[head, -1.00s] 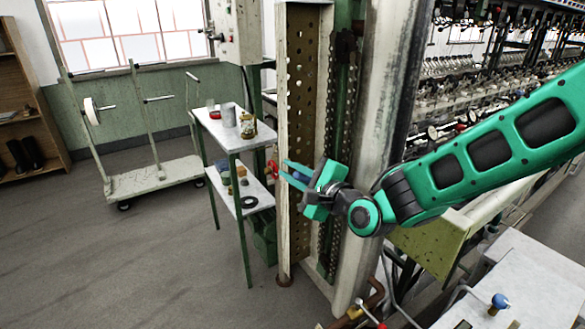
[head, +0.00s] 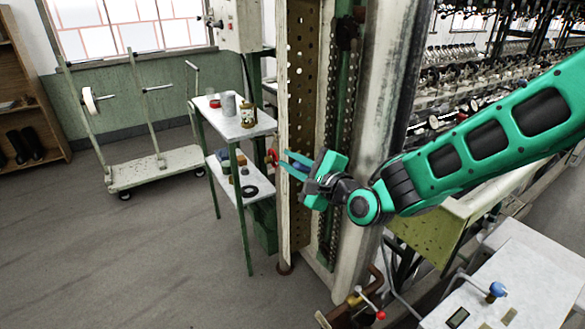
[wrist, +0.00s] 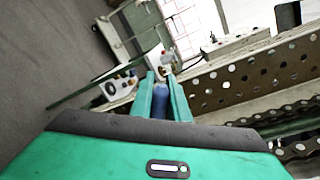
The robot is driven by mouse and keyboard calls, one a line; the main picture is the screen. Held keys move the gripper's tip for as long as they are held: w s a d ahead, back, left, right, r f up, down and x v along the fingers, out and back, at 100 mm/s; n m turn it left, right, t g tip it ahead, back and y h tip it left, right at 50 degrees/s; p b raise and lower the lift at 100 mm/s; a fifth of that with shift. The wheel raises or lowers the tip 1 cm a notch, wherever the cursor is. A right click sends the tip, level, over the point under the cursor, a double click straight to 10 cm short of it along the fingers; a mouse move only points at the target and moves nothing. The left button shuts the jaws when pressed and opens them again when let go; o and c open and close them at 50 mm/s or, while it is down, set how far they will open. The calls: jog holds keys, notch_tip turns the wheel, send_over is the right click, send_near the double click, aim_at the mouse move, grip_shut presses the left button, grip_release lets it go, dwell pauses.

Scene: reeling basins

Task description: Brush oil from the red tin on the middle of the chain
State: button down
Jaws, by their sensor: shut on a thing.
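The small red tin (head: 214,103) stands on the top shelf of a narrow green-legged rack, beside a grey canister and a yellowish jar. The chain (head: 342,130) hangs upright inside the machine column. My gripper (head: 290,163) is in front of the column, to the right of the rack and well apart from the red tin. It is shut on a blue handle, probably the brush (wrist: 160,102), which shows between the fingers in the wrist view. Something red shows just beyond the fingertips; I cannot tell if it is part of the brush. The brush's bristles are not clear.
The perforated column plate (head: 301,110) stands close beside my gripper. The rack's lower shelf (head: 226,188) holds several small things, including a black ring. A white cart (head: 155,170) is at the back left. The floor (head: 120,260) at the left is clear.

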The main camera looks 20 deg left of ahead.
jog(key=shift+r, duration=5.8)
notch_tip(320, 180, down, 7)
jog(key=shift+f, duration=0.15)
notch_tip(320, 180, down, 7)
jog(key=shift+r, duration=0.2)
jog(key=shift+s+a, duration=0.95)
jog(key=shift+s, duration=0.2)
jog(key=shift+s+a, duration=0.95)
jog(key=shift+s, duration=0.15)
jog(key=shift+s+a, duration=1)
jog(key=shift+s, duration=0.15)
